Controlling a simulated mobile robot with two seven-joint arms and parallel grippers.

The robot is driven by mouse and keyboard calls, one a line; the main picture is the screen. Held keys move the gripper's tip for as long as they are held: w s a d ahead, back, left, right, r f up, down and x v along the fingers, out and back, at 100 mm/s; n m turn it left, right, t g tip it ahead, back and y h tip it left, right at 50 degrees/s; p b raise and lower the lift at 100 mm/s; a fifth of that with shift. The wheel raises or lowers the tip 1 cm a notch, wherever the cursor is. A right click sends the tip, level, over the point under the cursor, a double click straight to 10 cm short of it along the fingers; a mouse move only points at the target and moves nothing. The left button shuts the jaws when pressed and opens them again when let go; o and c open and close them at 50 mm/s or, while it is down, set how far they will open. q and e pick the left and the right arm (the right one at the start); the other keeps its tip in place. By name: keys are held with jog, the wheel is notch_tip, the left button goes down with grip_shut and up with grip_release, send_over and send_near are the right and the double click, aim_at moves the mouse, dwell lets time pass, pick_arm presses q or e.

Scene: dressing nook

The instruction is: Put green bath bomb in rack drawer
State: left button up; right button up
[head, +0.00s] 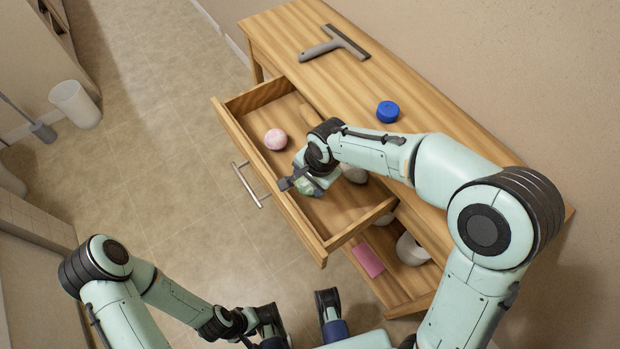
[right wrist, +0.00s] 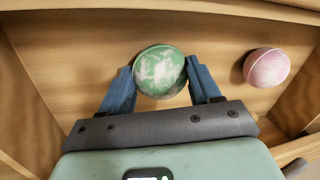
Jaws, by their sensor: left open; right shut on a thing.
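The rack drawer (head: 330,215) is pulled open from the wooden rack (head: 460,118). My right gripper (head: 308,187) is over the drawer's interior in the head view. In the right wrist view its blue fingers (right wrist: 160,90) are shut on the green bath bomb (right wrist: 158,68), which is green with white marbling. The drawer floor lies behind the ball; I cannot tell whether the ball touches it. In the head view the ball is mostly hidden by the gripper. My left gripper (head: 302,328) is open and empty, low at the bottom of the head view.
A pink ball (head: 275,139) lies in the drawer, also in the wrist view (right wrist: 267,68). A pale object (head: 354,174) is partly hidden by my right arm. A squeegee (head: 335,43) and blue puck (head: 387,111) sit on top. A pink block (head: 368,259) and white roll (head: 411,249) lie below.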

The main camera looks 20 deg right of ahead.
jog(key=shift+f, duration=0.1)
jog(key=o, duration=1.1)
jog(key=shift+o, duration=0.2)
jog(key=p+v, duration=0.2)
jog(key=v, duration=1)
